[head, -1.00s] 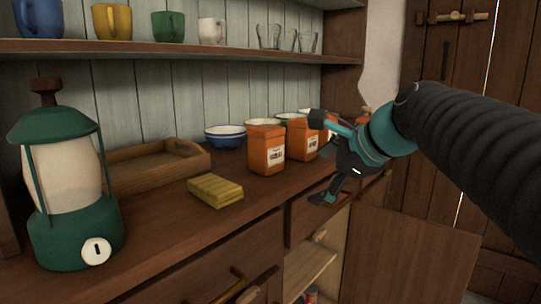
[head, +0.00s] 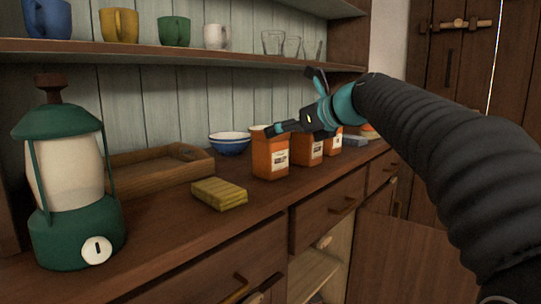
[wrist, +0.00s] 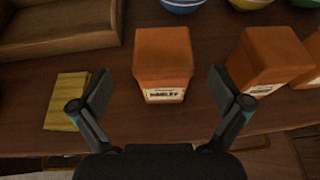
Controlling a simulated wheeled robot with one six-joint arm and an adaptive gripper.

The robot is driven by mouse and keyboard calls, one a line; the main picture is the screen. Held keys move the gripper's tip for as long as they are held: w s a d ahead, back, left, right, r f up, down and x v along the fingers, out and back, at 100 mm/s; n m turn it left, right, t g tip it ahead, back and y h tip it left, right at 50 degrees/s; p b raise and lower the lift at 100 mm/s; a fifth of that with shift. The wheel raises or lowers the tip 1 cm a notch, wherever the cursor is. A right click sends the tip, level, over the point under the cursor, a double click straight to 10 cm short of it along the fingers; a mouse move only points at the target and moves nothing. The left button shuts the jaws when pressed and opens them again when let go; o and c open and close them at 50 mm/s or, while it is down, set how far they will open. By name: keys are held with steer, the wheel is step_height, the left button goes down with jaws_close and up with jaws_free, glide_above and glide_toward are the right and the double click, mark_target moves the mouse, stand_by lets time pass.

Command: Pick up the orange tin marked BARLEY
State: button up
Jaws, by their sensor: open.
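The orange tin marked BARLEY (wrist: 163,62) stands upright on the wooden counter, its label readable in the wrist view. My gripper (wrist: 160,80) is open and empty, with one finger toward each side of the tin in the wrist view, the tin's front between and beyond the tips.
A second orange tin (wrist: 269,58) stands close to the right, with another beyond. Bowls (head: 230,143) stand behind. A mug shelf (head: 180,52) hangs above. A cabinet door stands open below.

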steer(key=shift+x, duration=3.05)
steer(key=shift+w+d, duration=0.1)
steer(key=c, duration=1.4)
steer(key=shift+c, duration=0.4)
steer(key=shift+r, duration=0.15)
